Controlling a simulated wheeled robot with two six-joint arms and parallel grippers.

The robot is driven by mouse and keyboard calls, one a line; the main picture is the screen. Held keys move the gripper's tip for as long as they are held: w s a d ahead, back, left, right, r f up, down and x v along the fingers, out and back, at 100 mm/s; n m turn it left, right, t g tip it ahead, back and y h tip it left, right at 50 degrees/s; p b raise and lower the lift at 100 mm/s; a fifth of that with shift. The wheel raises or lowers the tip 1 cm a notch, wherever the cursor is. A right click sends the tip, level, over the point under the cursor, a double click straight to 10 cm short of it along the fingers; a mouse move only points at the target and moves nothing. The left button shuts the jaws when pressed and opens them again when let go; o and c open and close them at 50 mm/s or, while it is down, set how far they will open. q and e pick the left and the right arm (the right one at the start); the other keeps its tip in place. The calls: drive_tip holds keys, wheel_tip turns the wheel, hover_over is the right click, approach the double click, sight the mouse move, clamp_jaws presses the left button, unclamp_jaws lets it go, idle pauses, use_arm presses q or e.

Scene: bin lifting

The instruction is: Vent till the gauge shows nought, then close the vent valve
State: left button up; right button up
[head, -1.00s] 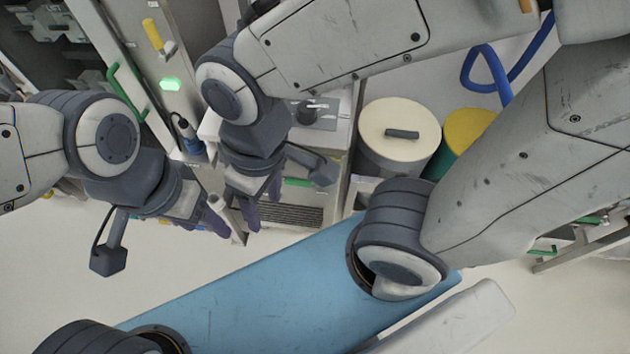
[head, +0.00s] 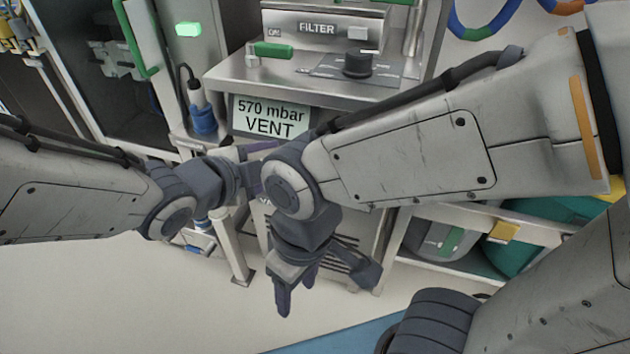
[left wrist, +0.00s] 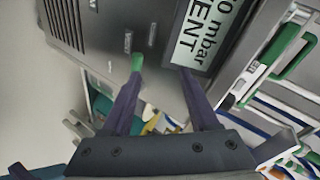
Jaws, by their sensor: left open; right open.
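The gauge display (head: 270,117) reads "570 mbar VENT" under the shelf of the machine in the head view. Part of it shows in the left wrist view (left wrist: 207,32). No label marks either as the vent valve. My left gripper is partly hidden behind my right wrist in the head view; in the left wrist view it is open and empty (left wrist: 161,68), before the panel. A green tip shows at its left finger. My right gripper (head: 297,293) is open, pointing down, below the display.
A "FILTER" unit (head: 317,29) stands above the shelf. A green light (head: 188,29) glows on the post at left, near a green door handle (head: 133,38). The pale floor (head: 120,300) is clear at lower left.

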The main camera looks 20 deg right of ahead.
use_arm(q)
drive_tip(key=d+f+m+h+b, duration=0.4)
drive_tip(key=f+m+h+b, duration=0.15)
drive_tip(key=f+b, duration=0.4)
drive_tip(key=shift+m, duration=0.55)
drive_tip(key=b+x, duration=0.1)
drive_tip(key=x, duration=0.2)
drive_tip(key=b+x, duration=0.2)
drive_tip(key=x, duration=0.1)
drive_tip(key=s+b+x, duration=0.1)
drive_tip(key=x, duration=0.3)
drive_tip(key=shift+d+b, duration=0.3)
drive_tip(key=shift+b, duration=0.05)
use_arm(e)
wheel_tip(320, 180, down, 17)
use_arm(q)
clamp_jaws()
